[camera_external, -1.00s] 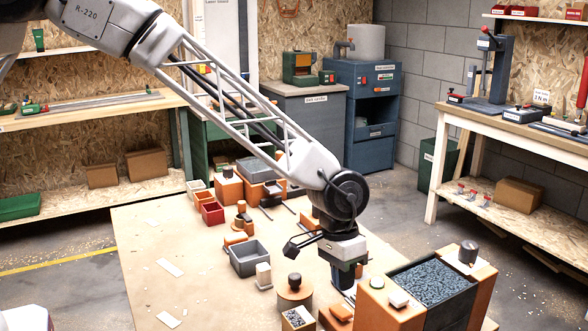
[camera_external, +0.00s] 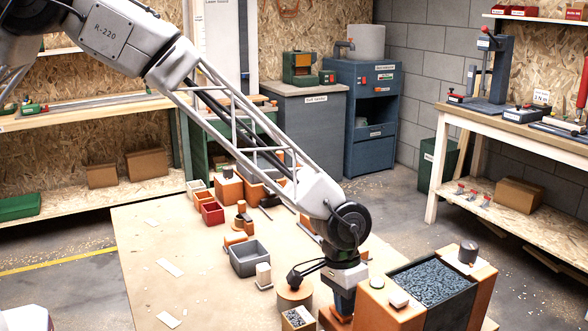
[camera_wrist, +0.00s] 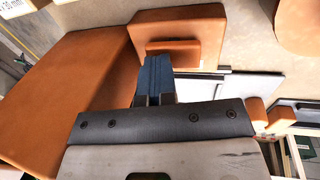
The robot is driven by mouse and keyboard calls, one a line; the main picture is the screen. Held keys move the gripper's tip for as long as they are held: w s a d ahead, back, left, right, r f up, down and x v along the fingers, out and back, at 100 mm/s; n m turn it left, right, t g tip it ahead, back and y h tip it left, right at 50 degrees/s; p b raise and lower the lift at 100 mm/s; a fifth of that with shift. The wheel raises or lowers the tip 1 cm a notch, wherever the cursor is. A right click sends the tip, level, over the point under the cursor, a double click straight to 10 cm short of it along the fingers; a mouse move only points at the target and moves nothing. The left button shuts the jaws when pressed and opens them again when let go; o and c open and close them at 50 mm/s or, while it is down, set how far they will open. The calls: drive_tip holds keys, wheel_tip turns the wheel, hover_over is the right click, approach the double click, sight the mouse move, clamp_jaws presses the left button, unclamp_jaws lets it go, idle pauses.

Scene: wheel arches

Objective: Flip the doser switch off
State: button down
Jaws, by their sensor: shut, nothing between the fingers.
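The doser looks like the large orange block with a hopper of blue-grey granules (camera_external: 375,305) at the lower right of the external view. A big orange face, likely its side, fills the left of the wrist view (camera_wrist: 70,90). An orange plate with a raised bar (camera_wrist: 175,47), possibly the switch, lies just ahead of my gripper (camera_wrist: 155,62). Its orange edge shows below the fingers in the external view (camera_external: 335,321). My gripper points down beside the doser, its dark blue fingers shut and empty. The fingertips overlap the bar's near edge; I cannot tell whether they touch it.
A round orange block with a dark knob (camera_external: 295,294) stands just left of my gripper. A small bin of granules (camera_external: 297,319) is in front of it. A grey open tray (camera_external: 249,260) lies farther back. The board's left side is mostly clear.

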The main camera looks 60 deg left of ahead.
drive_tip(key=shift+a+f, duration=0.1)
drive_tip(key=shift+f, duration=0.15)
drive_tip(key=shift+s+a, duration=0.1)
drive_tip(key=shift+a, duration=0.6)
drive_tip(key=shift+r, duration=0.15)
drive_tip(key=v, duration=1.4)
idle(0.5)
